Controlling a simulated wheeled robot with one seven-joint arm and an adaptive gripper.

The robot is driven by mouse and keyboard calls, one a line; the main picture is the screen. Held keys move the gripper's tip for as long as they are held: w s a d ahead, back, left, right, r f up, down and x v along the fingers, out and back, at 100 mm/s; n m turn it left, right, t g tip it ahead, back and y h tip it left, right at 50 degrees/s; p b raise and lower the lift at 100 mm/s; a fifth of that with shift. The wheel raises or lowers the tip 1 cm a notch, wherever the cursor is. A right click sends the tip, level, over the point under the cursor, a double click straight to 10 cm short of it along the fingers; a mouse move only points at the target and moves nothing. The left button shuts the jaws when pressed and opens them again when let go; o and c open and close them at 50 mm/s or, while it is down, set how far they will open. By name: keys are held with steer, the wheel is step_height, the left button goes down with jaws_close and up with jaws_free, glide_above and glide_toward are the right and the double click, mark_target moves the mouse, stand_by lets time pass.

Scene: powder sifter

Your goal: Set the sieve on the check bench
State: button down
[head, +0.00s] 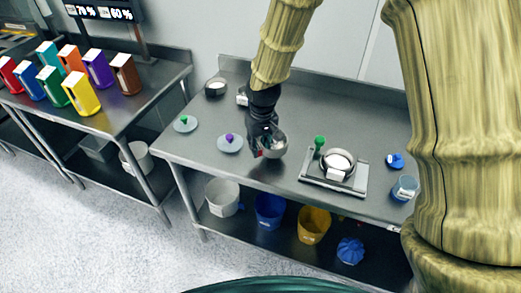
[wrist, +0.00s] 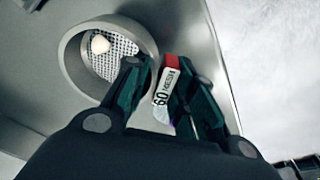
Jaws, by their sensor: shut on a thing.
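The sieve (head: 274,148) is a round metal ring at the front edge of the middle steel bench (head: 330,98). In the wrist view the sieve (wrist: 72,70) shows a mesh floor with a small pale lump on it. My gripper (head: 262,150) is shut on the sieve at its tagged side. In the wrist view my gripper (wrist: 150,82) has its two dark green fingers around a red-and-white tag reading 60 mesh (wrist: 166,88). I cannot tell whether the sieve touches the bench top. No label marks which bench is the check bench.
A scale-like tray (head: 335,183) with a bowl and a green-knobbed tool stands right of the sieve. Two small discs with green (head: 185,124) and purple (head: 230,143) knobs lie left.

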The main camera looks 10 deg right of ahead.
steer(key=shift+w+f, duration=0.25)
steer(key=shift+s+f+p, duration=0.25)
steer(key=shift+f+p, duration=0.3)
steer(key=shift+f, duration=0.25)
steer(key=shift+w+f, duration=0.2)
steer(key=shift+f, duration=0.65)
steer(key=shift+s, duration=0.2)
steer(key=c, duration=1.2)
jaws_free()
steer(key=shift+w, duration=0.1)
steer(key=shift+s+d+r+b, duration=0.1)
steer(key=shift+s+r+b, duration=0.2)
steer(key=shift+r, duration=1.7)
steer(key=shift+s+r+b, duration=0.25)
steer(key=shift+r+b, duration=0.15)
steer(key=shift+r, duration=1.65)
steer(key=shift+s+d+r+b, duration=0.1)
steer(key=shift+s+r+b, duration=0.2)
steer(key=shift+r, duration=1.7)
